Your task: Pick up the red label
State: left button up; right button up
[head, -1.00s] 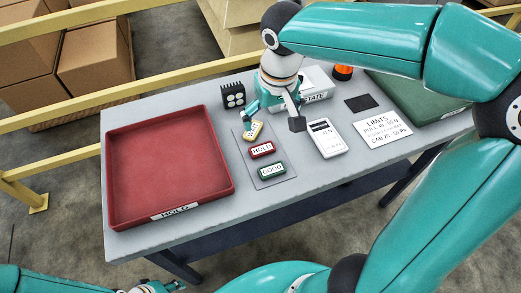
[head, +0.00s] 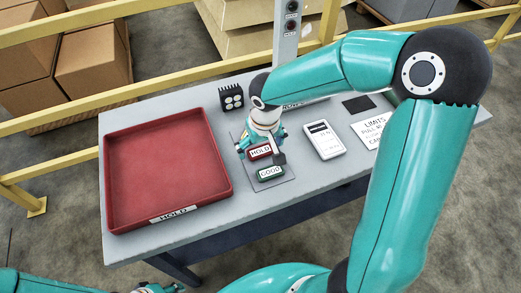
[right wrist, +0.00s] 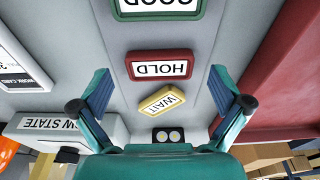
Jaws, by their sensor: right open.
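The red label marked HOLD (head: 260,151) lies on a grey mat (head: 284,183) on the table, between the green GOOD label (head: 270,173) and the yellow WAIT label. The yellow label is hidden by my arm in the head view but shows in the right wrist view (right wrist: 164,99). My right gripper (head: 262,154) is open and points down over the red label. In the right wrist view the red label (right wrist: 160,66) lies ahead between the spread fingers, touching neither. Part of my left gripper (head: 160,288) shows at the bottom edge; its fingers are unclear.
A red HOLD tray (head: 228,160) fills the table's left side. A black block with round lights (head: 231,94) stands behind the mat. A yellow rail (head: 60,115) runs behind.

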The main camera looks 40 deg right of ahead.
jog(key=shift+f, duration=0.35)
jog(key=c, duration=0.9)
jog(key=shift+c, duration=0.2)
jog(key=shift+r, duration=0.2)
